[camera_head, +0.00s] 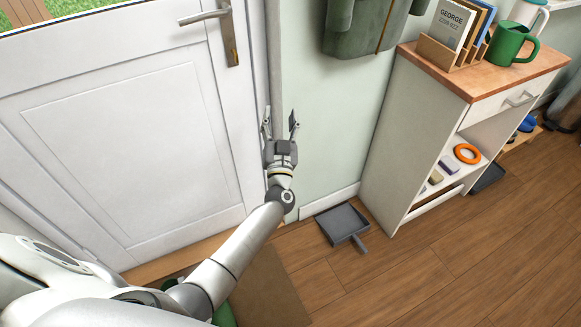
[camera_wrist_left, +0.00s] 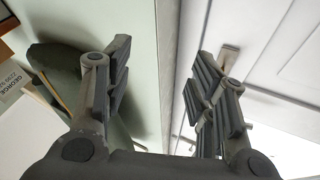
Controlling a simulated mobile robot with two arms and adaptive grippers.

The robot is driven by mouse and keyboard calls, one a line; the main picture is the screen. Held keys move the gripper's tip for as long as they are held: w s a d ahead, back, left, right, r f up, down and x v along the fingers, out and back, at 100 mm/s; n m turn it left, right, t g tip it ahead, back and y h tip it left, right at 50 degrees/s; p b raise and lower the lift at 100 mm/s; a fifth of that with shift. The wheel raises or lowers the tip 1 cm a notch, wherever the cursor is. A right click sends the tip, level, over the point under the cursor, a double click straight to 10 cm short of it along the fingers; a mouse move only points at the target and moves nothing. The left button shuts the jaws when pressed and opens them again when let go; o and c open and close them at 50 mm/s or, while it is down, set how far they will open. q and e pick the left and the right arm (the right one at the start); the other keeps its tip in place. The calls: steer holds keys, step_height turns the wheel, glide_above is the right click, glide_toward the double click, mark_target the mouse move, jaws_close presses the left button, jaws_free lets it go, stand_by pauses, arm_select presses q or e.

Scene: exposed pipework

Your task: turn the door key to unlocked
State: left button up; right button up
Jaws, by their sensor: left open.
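The white door (camera_head: 130,130) fills the left of the head view. Its metal lever handle (camera_head: 205,15) and tall lock plate (camera_head: 230,42) are at the door's right edge, near the top. I cannot clearly make out the key; it is too small or hidden. My left gripper (camera_head: 280,122) is open and empty, below and right of the lock plate, and apart from it. In the left wrist view its two fingers (camera_wrist_left: 160,85) stand wide apart, with part of the door's metalwork (camera_wrist_left: 229,54) behind the right finger. My right gripper is not in view.
A white shelf unit (camera_head: 405,130) with a wooden top stands at the right, holding a green mug (camera_head: 510,45) and a letter rack (camera_head: 450,52). A dark green bag or coat (camera_head: 365,25) hangs on the wall. A dustpan (camera_head: 341,222) lies on the floor.

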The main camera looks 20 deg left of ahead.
arm_select(q)
steer(key=s+d+f+m+g+h+p, duration=0.1)
steer(key=s+d+f+m+h+p, duration=0.1)
steer(key=f, duration=0.5)
steer(key=s+d+f+m+g+h+p, duration=0.2)
steer(key=s+d+f+h+p, duration=0.1)
steer(key=f, duration=0.4)
steer(key=shift+s+d+h+p, duration=0.35)
steer(key=shift+s+h+p, duration=0.35)
steer(key=shift+h, duration=0.5)
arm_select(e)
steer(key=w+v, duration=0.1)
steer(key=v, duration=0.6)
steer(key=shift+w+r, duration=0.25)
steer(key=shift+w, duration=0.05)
